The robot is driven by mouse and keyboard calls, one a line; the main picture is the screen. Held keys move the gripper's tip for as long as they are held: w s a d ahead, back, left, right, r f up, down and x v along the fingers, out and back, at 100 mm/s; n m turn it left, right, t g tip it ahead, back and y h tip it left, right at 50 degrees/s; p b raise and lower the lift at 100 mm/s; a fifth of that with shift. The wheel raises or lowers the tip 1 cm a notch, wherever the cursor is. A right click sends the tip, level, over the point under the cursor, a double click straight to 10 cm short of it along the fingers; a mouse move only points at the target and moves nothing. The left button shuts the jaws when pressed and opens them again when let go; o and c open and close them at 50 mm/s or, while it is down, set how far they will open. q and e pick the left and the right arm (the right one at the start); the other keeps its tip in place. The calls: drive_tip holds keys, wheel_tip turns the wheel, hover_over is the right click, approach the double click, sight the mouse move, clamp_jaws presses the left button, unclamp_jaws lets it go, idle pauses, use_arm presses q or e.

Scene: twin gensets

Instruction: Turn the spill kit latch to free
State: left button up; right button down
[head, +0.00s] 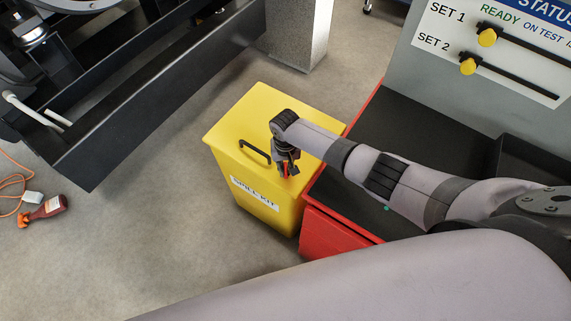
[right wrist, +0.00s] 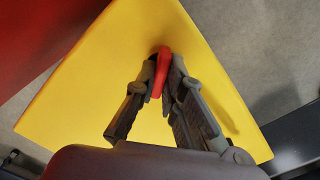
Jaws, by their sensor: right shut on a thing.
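The yellow spill kit bin (head: 245,113) stands on the floor, with a black handle on its lid and a "SPILL KIT" label on its front. Its latch is a small red lever (head: 284,169) near the lid's front edge, partly hidden by my gripper. The red latch also shows in the right wrist view (right wrist: 161,70) against the yellow lid (right wrist: 110,60). My right gripper (head: 286,163) is at the latch, its fingers (right wrist: 163,77) closed around it from both sides. I cannot tell the latch's exact turn position. My left gripper is not in view.
A red cabinet with a black top (head: 400,125) adjoins the bin on the right. A status board (head: 500,45) stands behind it. A black genset frame (head: 120,130) is at the left.

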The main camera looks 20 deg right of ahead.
sight(285, 168)
drive_tip(key=n, duration=0.5)
drive_tip(key=shift+n+p, duration=0.3)
drive_tip(key=n, duration=0.4)
drive_tip(key=shift+n, duration=0.4)
drive_tip(key=c, duration=1.7)
unclamp_jaws()
drive_tip(key=shift+r, duration=0.1)
wheel_tip(285, 168, up, 12)
drive_tip(key=shift+f, duration=0.1)
